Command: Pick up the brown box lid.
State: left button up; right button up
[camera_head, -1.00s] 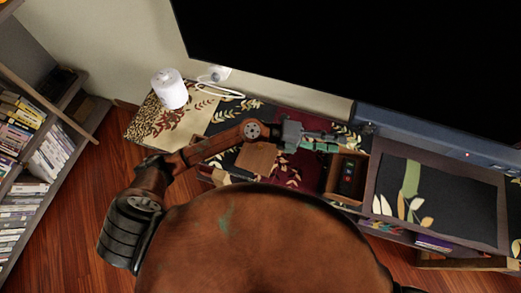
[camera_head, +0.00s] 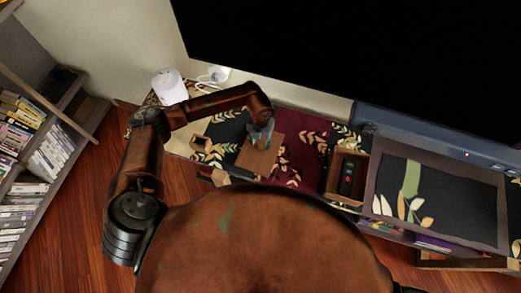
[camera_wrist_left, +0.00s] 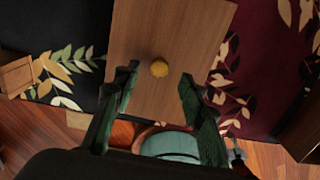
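The brown box lid (camera_head: 250,160) is a flat wooden panel lying on the dark, leaf-patterned surface. My left gripper (camera_head: 260,138) points down over the lid. In the left wrist view my left gripper (camera_wrist_left: 158,82) is open, its green fingers spread to either side of the knob. I cannot tell whether they touch the lid. An open brown box (camera_head: 332,174) stands to the right with a dark remote (camera_head: 347,176) inside. My right gripper is not in view.
A small wooden box (camera_head: 200,144) sits left of the lid. A large black screen (camera_head: 340,50) rises behind the surface. A bookshelf (camera_head: 40,150) is at the far left.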

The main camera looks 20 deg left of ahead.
aim_at(260, 147)
pick_arm(q)
notch_tip(260, 147, down, 4)
jog(key=shift+f, duration=0.1)
grip_shut()
dwell(0.5)
